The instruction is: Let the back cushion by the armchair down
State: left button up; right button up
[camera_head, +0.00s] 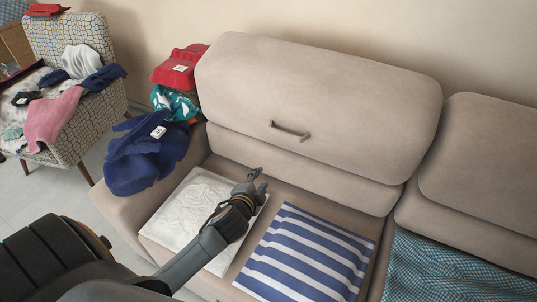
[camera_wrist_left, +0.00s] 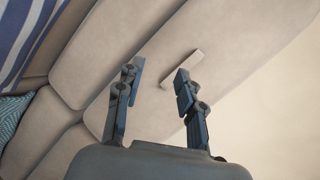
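The back cushion by the armchair (camera_head: 320,85) is a large beige pad on the left half of the sofa. It stands raised, higher than the right cushion, with a beige backrest panel (camera_head: 305,172) showing below it. A grey handle (camera_head: 290,131) is on its front. My left gripper (camera_head: 257,184) is in front of the sofa back, below and left of the handle, apart from it. In the left wrist view my left gripper (camera_wrist_left: 160,79) is open and empty, with the handle (camera_wrist_left: 182,68) beyond the fingers, near the right one. My right gripper is not in view.
The armchair (camera_head: 85,120) at the left holds several clothes. Red, teal and navy clothes (camera_head: 145,155) lie on the sofa's left arm. A white folded cloth (camera_head: 190,212), a striped cloth (camera_head: 310,255) and a checked cloth (camera_head: 445,272) lie on the seat. The right back cushion (camera_head: 485,165) is beside the raised one.

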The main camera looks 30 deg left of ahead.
aim_at(285, 136)
pick_arm(q)
jog(key=w+m+t+b, duration=0.1)
jog(key=w+m, duration=0.1)
jog(key=w, duration=0.4)
jog(key=w+a+m+t+h+b, duration=0.1)
jog(key=w+m+b, duration=0.1)
jog(key=w, duration=0.5)
jog(key=w+a+r+m+t+h+b, duration=0.1)
jog(key=w+m, duration=0.2)
jog(key=w, duration=0.4)
jog(key=shift+a, duration=0.1)
jog(key=shift+w+r, duration=0.1)
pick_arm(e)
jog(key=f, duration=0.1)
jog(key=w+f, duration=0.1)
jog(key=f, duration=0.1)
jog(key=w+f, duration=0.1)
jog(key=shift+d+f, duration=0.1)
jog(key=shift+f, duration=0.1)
pick_arm(q)
grip_shut()
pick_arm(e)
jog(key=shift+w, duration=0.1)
